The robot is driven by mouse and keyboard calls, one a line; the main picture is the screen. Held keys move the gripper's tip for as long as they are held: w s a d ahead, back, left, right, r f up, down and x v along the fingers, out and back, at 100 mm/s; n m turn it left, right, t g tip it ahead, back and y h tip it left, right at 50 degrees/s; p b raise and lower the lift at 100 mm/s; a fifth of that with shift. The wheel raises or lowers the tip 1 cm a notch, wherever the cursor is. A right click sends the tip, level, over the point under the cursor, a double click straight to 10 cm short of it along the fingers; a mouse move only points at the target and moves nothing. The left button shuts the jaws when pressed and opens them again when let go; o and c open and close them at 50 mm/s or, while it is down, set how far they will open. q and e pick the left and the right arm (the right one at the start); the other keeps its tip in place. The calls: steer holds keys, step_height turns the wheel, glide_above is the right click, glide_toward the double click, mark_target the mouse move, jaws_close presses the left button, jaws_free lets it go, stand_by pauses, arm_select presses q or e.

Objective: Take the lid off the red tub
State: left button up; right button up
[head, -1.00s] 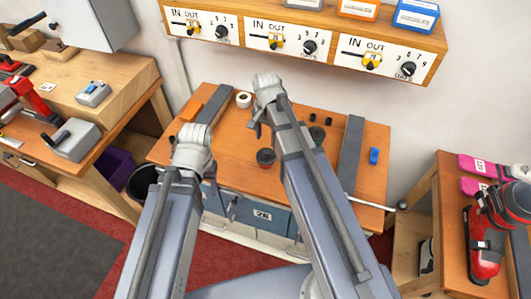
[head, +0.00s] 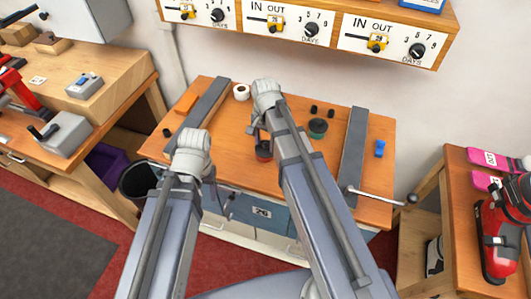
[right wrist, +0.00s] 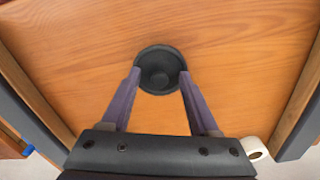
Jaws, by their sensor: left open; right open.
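The red tub (head: 264,155) stands upright on the bench, with a dark round lid (head: 263,146) on top. The lid also shows from above in the right wrist view (right wrist: 160,68), where it hides the tub below it. My right gripper (right wrist: 159,78) is open, its two fingertips at either side of the lid's near part. I cannot tell whether they touch it. In the head view my right arm passes close beside the tub and covers part of it. My left gripper (head: 228,206) is open and empty, low at the bench's front edge.
A green tub (head: 317,128) and small dark pieces (head: 331,118) stand right of my right arm. A white tape roll (head: 241,92) lies at the back. Long grey bars (head: 355,150) flank the bench, and a blue piece (head: 380,148) lies at the right.

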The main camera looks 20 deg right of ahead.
steer(key=shift+f, duration=0.15)
jaws_close()
stand_by(0.4)
